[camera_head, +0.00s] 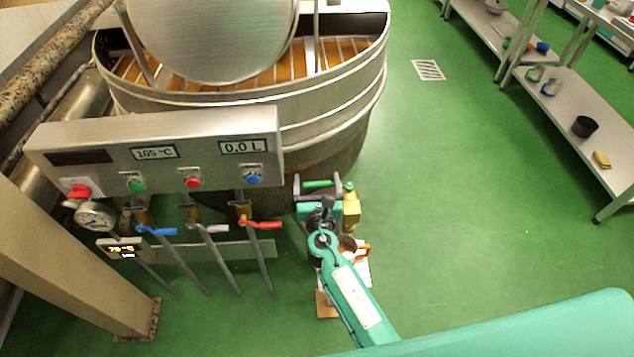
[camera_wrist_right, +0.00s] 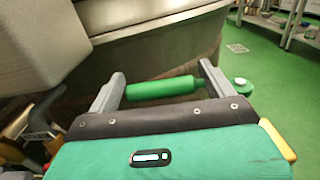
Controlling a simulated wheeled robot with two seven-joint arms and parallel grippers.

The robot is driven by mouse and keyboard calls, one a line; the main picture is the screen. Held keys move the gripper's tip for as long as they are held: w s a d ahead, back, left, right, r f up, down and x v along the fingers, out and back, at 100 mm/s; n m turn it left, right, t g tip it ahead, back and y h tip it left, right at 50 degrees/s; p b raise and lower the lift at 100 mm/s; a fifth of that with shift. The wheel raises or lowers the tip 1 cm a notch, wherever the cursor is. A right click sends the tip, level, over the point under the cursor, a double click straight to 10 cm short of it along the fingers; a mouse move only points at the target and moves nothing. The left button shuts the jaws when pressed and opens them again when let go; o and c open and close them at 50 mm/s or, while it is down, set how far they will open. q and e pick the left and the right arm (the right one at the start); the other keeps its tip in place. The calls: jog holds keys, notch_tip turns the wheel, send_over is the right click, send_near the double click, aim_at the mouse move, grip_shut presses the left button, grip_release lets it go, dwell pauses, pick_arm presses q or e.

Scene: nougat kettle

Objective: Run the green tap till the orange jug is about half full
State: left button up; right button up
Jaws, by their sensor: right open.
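The green tap handle (camera_head: 322,184) is a horizontal green bar beside the kettle, above a brass valve body (camera_head: 352,212). In the right wrist view the handle (camera_wrist_right: 165,88) lies between the two grey fingers of my right gripper (camera_wrist_right: 161,72). The gripper is open around the bar, and I cannot tell whether a finger touches it. In the head view my right gripper (camera_head: 318,180) and arm hide much of the tap. An orange part (camera_head: 363,249), seemingly of the orange jug, shows below the tap beside my arm; its inside and level are hidden. My left gripper is not in view.
The large steel kettle (camera_head: 330,110) stands behind the tap. A control panel (camera_head: 100,140) reading 0.0 L is at left, over blue, white and red valve levers (camera_head: 262,225). A shelf (camera_head: 570,110) stands at right. The green floor between is clear.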

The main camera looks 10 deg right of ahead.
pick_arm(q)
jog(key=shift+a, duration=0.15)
pick_arm(e)
jog(key=shift+s, duration=0.2)
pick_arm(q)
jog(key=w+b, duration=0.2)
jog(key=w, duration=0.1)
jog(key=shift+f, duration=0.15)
pick_arm(e)
jog(key=s+a, duration=0.1)
jog(key=s, duration=1.2)
jog(key=shift+s+a, duration=0.2)
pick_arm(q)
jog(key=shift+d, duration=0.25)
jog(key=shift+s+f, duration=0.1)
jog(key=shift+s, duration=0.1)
